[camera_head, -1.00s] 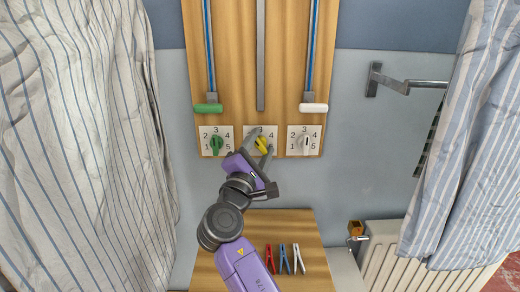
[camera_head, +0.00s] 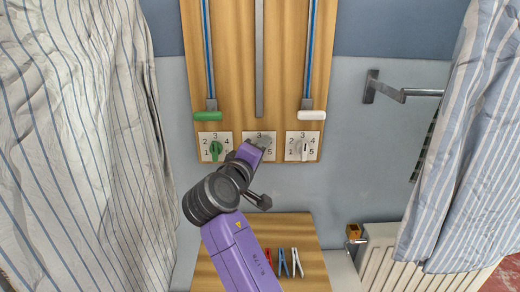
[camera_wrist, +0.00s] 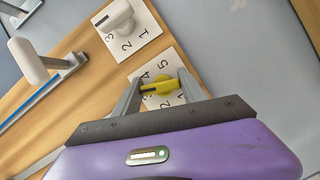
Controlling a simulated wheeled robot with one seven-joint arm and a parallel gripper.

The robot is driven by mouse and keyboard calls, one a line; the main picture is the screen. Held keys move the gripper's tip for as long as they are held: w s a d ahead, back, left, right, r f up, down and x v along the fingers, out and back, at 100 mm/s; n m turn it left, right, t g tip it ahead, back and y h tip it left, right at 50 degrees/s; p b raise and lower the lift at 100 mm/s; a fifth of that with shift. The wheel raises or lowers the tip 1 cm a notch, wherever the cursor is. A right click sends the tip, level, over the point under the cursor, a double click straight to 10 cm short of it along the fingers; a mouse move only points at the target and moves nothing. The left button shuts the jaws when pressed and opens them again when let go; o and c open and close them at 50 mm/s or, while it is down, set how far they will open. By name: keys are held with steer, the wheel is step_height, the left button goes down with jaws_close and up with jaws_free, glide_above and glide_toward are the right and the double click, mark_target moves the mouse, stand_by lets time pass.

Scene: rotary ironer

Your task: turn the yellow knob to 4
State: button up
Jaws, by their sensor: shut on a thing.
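The yellow knob (camera_wrist: 158,86) sits on the middle white dial plate (camera_head: 251,136), with my gripper (camera_wrist: 160,90) around it. The two fingers are shut on the knob's sides. In the wrist view the plate's 4 and 5 are readable, with the lower numbers partly behind a finger. The knob's darker-marked end points up the board, near the 4 side; whether it lies exactly on 4 I cannot tell.
A green knob (camera_head: 215,148) is on the left plate and a white knob (camera_head: 304,147) on the right plate, both close by. Green (camera_head: 207,116) and white (camera_head: 312,116) slide handles are above. A small shelf (camera_head: 225,270) with clothespins is below. Striped cloths hang at both sides.

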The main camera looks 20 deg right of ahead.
steer(key=m+y+p, duration=0.1)
steer(key=m, duration=0.1)
steer(key=shift+d+m+g, duration=0.1)
steer(key=shift+m+g, duration=0.2)
steer(key=shift+m, duration=0.1)
steer(key=shift+s+f+m+y+p, duration=0.15)
steer(key=shift+m+y+p, duration=0.45)
steer(key=shift+m+y, duration=0.7)
steer(key=shift+f, duration=0.1)
steer(key=o, duration=1.4)
steer(key=shift+c, duration=0.2)
steer(key=shift+s+r, duration=0.1)
steer(key=shift+r, duration=0.1)
steer(key=v, duration=0.7)
steer(key=shift+a, duration=0.25)
